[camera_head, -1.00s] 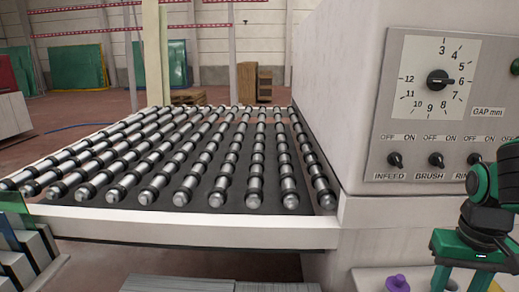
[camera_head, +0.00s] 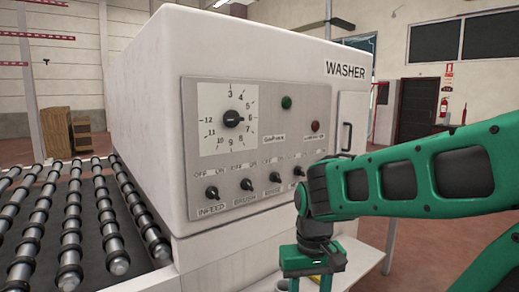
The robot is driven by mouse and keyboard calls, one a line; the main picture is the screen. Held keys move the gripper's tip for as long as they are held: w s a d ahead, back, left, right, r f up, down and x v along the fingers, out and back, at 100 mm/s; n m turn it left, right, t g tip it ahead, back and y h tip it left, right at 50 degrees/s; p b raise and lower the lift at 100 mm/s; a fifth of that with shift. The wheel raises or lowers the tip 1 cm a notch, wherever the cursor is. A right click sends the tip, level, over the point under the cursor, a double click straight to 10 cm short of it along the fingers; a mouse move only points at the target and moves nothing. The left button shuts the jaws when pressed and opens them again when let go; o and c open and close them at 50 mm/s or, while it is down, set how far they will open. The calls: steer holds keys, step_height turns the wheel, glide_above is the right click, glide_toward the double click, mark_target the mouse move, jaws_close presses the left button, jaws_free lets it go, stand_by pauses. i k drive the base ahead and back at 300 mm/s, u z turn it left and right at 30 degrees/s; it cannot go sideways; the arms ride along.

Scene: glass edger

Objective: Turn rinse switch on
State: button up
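The rinse switch (camera_head: 275,177) is a black knob on the grey control panel (camera_head: 222,88) of the white washer. It is third in the lower row, right of the brush switch (camera_head: 246,185) and infeed switch (camera_head: 212,193). Its lever leans a little; I cannot clearly tell whether it points to OFF or ON. My gripper (camera_head: 310,284) points down at the bottom, below and right of the rinse switch and apart from it. Its green fingers are spread, with the tips cut off by the frame edge. I see nothing held between them.
A fourth switch (camera_head: 299,171) is beside my arm, its label partly hidden. Above are a round gap dial (camera_head: 232,119), a green button (camera_head: 286,103) and a red one (camera_head: 316,126). The roller conveyor (camera_head: 70,235) lies left. A pale shelf (camera_head: 362,262) juts out below the washer.

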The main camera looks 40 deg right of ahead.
mark_target(274, 176)
steer(key=k, duration=1.2)
steer(key=z, duration=0.45)
steer(key=i, duration=0.75)
steer(key=z, duration=0.2)
